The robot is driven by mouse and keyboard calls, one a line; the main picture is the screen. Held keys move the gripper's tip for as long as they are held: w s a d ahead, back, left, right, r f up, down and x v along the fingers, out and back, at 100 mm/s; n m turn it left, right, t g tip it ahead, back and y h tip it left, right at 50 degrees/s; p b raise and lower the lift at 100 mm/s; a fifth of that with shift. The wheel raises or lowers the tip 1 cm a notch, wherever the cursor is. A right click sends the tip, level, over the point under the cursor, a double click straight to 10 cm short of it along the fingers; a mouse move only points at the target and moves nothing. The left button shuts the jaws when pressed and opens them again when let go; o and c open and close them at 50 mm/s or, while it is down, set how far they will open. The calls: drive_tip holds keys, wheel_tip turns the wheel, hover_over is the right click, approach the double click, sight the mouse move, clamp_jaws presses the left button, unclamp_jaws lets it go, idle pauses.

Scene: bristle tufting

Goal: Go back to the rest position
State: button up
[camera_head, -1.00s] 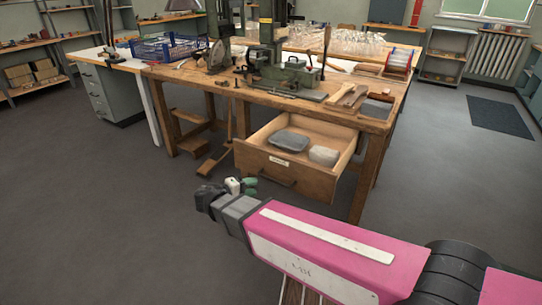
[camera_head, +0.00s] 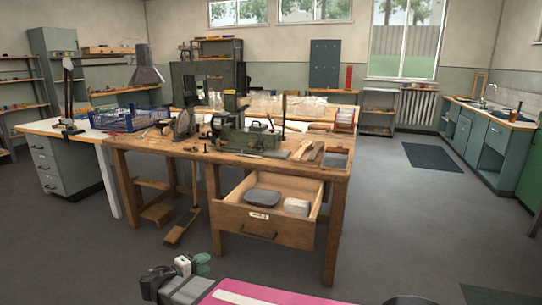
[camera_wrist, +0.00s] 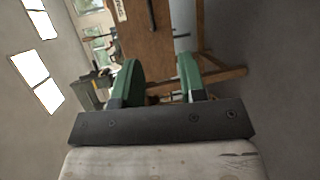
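My gripper (camera_head: 204,264) shows at the bottom of the head view, at the end of my pink arm. It is in front of the workbench and below the open drawer (camera_head: 262,226), clear of both. In the wrist view my gripper (camera_wrist: 158,75) has its two green fingers apart, with nothing held between them. The drawer front (camera_wrist: 150,45) shows beyond the fingers. The drawer holds a dark grey lidded item (camera_head: 262,197) and a pale block-like item (camera_head: 297,206).
The wooden workbench (camera_head: 330,180) carries a green machine (camera_head: 250,138) and tools. A blue crate (camera_head: 125,118) stands on the white-topped desk at left. The drawer juts out toward me. The grey floor (camera_head: 400,230) is clear at right, with a dark mat (camera_head: 432,157).

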drive_tip(key=w+d+f+m+g+y, duration=0.2)
drive_tip(key=d+m+g+y, duration=0.1)
drive_tip(key=d, duration=1.1)
drive_tip(key=w+d+f+m+g+y, duration=0.2)
drive_tip(key=d+f+m+g+y, duration=0.1)
drive_tip(key=d, duration=1)
drive_tip(key=w+d+f+m+g+y, duration=0.3)
drive_tip(key=d+m+g+y, duration=0.1)
drive_tip(key=d, duration=1)
drive_tip(key=shift+d+f+g+y, duration=0.2)
drive_tip(key=shift+d+g+y, duration=0.2)
drive_tip(key=shift+g, duration=0.4)
